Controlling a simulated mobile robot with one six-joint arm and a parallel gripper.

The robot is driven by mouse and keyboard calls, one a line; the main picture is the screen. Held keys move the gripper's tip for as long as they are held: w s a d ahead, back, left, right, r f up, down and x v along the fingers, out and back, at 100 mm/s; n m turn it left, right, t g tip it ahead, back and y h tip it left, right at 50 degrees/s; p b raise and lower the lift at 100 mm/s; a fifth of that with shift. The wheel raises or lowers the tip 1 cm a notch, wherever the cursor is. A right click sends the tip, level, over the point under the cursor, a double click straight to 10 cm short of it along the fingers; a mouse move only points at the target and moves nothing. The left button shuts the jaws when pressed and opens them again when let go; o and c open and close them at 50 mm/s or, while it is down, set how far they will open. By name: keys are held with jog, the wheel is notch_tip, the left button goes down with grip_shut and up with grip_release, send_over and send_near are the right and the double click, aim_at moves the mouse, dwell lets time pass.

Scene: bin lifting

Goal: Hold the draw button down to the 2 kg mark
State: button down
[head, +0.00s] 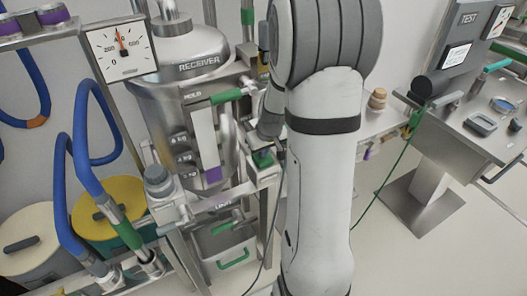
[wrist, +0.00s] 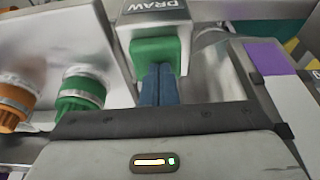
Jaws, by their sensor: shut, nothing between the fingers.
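The green draw button (wrist: 155,52) sits under a sign reading DRAW in the wrist view. My gripper (wrist: 158,78) is shut, and its blue-grey fingertips meet the button's face; how far the button is pressed cannot be told. In the head view my arm hides most of the gripper, and a small green part (head: 263,158) shows beside it. The steel receiver (head: 178,62) carries a tall white sight gauge (head: 204,132) with a purple fill (head: 213,175) at its bottom. The fill's top is near the lowest of the kg labels (head: 186,172), whose figures are too small to read surely.
A dial (head: 121,50) with a red needle stands left of the receiver. A green HOLD handle (head: 227,97) juts out above the gauge. Green (wrist: 82,88) and orange (wrist: 14,103) fittings are beside the gripper. A steel table (head: 470,125) stands right, with clear floor before it.

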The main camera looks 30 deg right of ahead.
jog(key=shift+s+a+f, duration=0.15)
jog(key=shift+s+f, duration=0.2)
jog(key=shift+f, duration=0.2)
jog(key=w+p+v, duration=0.1)
jog(key=p+v, duration=0.4)
jog(key=v, duration=0.5)
jog(key=shift+d+r+p, duration=0.2)
jog(key=shift+r+p, duration=0.15)
jog(key=shift+r, duration=0.15)
jog(key=shift+s, duration=0.1)
